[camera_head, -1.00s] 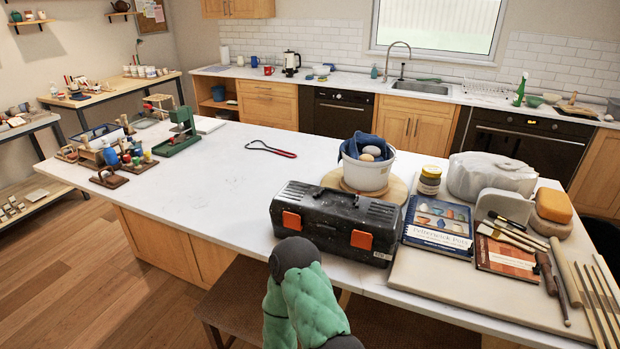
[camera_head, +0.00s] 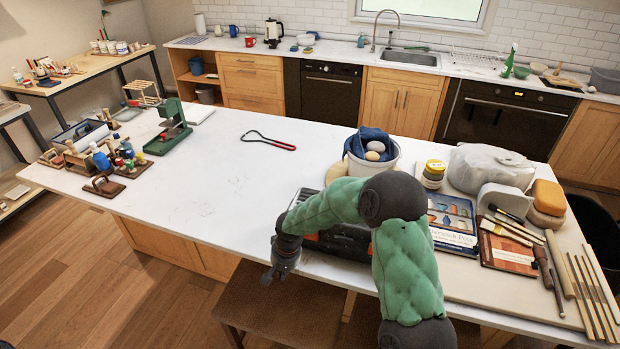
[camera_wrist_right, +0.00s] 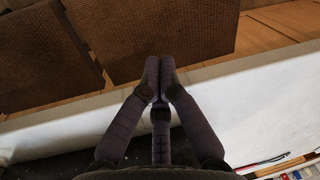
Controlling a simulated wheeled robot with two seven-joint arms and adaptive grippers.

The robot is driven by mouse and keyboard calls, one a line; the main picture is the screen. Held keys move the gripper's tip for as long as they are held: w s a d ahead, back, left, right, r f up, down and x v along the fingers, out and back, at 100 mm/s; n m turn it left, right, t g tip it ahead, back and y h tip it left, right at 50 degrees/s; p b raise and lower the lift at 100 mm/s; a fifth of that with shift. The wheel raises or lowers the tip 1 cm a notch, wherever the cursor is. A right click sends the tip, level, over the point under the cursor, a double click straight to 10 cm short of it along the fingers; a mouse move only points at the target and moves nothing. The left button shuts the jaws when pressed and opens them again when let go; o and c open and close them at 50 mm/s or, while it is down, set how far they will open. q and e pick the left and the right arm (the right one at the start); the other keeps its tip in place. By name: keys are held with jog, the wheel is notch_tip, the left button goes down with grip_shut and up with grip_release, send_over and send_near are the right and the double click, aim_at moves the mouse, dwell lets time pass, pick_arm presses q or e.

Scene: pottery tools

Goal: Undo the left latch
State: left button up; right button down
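The black toolbox (camera_head: 338,240) stands at the counter's front edge, mostly hidden behind my right arm. A small orange patch (camera_head: 312,237) shows on its front beside my right wrist; I cannot tell whether it is the left latch. The right latch is hidden. My right gripper (camera_head: 268,277) hangs in front of the toolbox's left end, pointing down and apart from it. In the right wrist view its fingertips (camera_wrist_right: 160,66) are together with nothing between them, above the stool seats, with the toolbox's dark surface (camera_wrist_right: 45,158) at the lower left. My left gripper is not in view.
A white bowl with a blue cloth (camera_head: 370,155) stands behind the toolbox. Books (camera_head: 452,222), a jar (camera_head: 433,174) and wooden tools (camera_head: 590,290) lie to the right. Brown stools (camera_head: 275,300) stand below the front edge.

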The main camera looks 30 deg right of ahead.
jog(key=w+d+r+m+h+p, duration=0.25)
jog(key=d+r, duration=0.35)
jog(key=r, duration=0.6)
jog(key=w+d+r+m+h+p, duration=0.1)
jog(key=d+r+p, duration=0.3)
jog(key=r, duration=0.8)
jog(key=shift+s+b+x, duration=0.25)
jog(key=shift+b+x, duration=0.7)
jog(key=shift+x, duration=0.5)
jog(key=shift+s+b+x, duration=0.2)
jog(key=shift+b+x, duration=0.8)
jog(key=shift+x, duration=0.5)
jog(key=shift+s+b+x, duration=0.25)
jog(key=shift+b+x, duration=0.7)
jog(key=shift+x, duration=0.5)
jog(key=shift+s+a+f, duration=0.1)
jog(key=shift+a+f, duration=0.05)
jog(key=shift+f, duration=0.3)
jog(key=shift+s+a+f+b, duration=1.1)
jog(key=shift+s+a+b, duration=0.55)
jog(key=shift+a+b, duration=0.25)
pick_arm(q)
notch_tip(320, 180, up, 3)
jog(key=p, duration=0.4)
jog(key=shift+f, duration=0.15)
pick_arm(e)
jog(key=v, duration=0.8)
jog(key=shift+r, duration=0.2)
jog(key=shift+s, duration=0.15)
